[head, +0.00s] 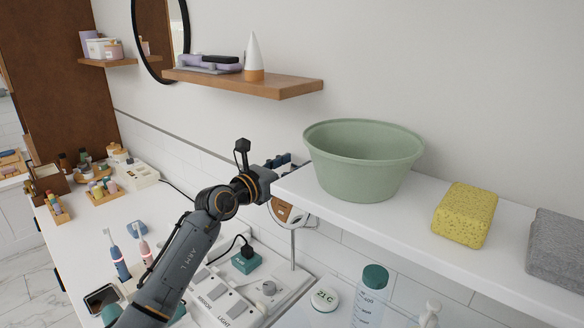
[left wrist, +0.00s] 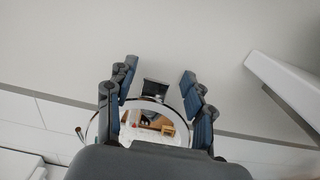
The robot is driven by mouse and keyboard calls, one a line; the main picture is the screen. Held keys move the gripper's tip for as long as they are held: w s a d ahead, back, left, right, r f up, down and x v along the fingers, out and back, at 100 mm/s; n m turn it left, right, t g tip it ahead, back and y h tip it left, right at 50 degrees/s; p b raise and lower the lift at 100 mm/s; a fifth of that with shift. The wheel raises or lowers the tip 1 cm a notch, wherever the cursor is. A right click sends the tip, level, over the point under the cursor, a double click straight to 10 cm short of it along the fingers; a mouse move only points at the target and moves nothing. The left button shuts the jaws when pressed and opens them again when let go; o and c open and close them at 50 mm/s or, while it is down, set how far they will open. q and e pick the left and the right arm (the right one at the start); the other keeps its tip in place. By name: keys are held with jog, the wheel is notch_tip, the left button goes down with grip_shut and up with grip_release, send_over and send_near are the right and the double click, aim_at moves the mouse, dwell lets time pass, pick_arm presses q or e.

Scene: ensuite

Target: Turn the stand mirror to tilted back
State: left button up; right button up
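The stand mirror (head: 292,216) is a small round mirror with a pale rim on a thin upright post, partly hidden behind my left wrist in the head view. In the left wrist view, the mirror (left wrist: 152,121) faces me and reflects wooden and coloured items; its lower part is hidden by my gripper body. A small dark block shows at its top rim. My left gripper (head: 280,162) is at the mirror's upper part. In the left wrist view, its fingers (left wrist: 160,95) are apart, one on each side of the mirror's top. I cannot tell whether they touch it. My right gripper is out of view.
A white shelf (head: 400,224) juts out right of the gripper, holding a green basin (head: 362,165) and yellow sponge (head: 465,214). A wooden shelf (head: 285,90) is above. Toothbrushes (head: 119,262), a switch panel (head: 225,300) and a bottle (head: 371,297) crowd the counter below.

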pick_arm(q)
jog(key=shift+f, duration=0.2)
jog(key=shift+s+a, duration=0.2)
jog(key=shift+a, duration=0.15)
jog(key=v, duration=1.1)
jog(key=shift+s, duration=0.15)
